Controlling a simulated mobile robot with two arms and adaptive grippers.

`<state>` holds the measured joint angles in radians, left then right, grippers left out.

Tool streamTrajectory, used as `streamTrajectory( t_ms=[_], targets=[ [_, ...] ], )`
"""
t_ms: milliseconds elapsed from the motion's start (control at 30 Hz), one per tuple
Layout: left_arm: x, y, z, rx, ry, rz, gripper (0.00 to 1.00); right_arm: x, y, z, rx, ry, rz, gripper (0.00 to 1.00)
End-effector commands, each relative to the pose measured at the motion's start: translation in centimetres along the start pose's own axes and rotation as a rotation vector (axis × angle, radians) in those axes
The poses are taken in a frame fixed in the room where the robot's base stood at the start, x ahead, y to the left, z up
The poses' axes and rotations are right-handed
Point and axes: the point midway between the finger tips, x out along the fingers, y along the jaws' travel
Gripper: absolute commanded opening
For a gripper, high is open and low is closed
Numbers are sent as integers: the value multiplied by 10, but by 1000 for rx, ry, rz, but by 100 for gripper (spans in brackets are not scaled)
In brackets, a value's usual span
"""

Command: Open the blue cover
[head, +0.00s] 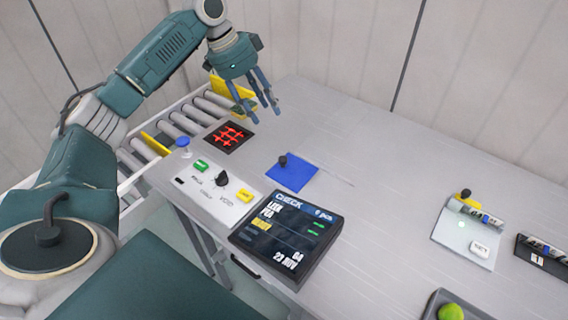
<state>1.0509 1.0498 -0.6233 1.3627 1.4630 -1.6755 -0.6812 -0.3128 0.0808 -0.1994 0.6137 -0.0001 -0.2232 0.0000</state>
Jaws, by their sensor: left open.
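The blue cover (293,175) lies flat on the grey table, a little left of the middle of the head view. A dark knob (283,160) stands at its upper left corner. The cover looks shut against the table top. My left gripper (259,108) hangs above the table, up and to the left of the cover. Its fingers point down, spread open and empty, apart from the cover. What lies under the cover is hidden. My right gripper is not in the head view.
A black CHECK screen (288,236) and a button panel (216,189) stand in front of the cover. A red-lit pad (228,136) and roller conveyor (199,113) are left. A white device (468,235) and grey tray (432,304) are right. The table behind the cover is clear.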

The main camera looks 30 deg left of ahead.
Motion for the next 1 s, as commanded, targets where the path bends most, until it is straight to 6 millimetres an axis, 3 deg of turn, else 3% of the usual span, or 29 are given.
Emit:
streamTrajectory(
  t_ms=[33,100,300,567,1000],
  targets=[
    [29,0,12,0,-1,1,42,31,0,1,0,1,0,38],
    [49,0,20,0,-1,0,42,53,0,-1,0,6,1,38],
    [80,0,33,0,0,-1,42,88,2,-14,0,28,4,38],
    [95,0,34,0,-2,1,42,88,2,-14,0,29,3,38],
    [172,1,34,0,-1,2,42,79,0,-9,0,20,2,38]
  ],
)
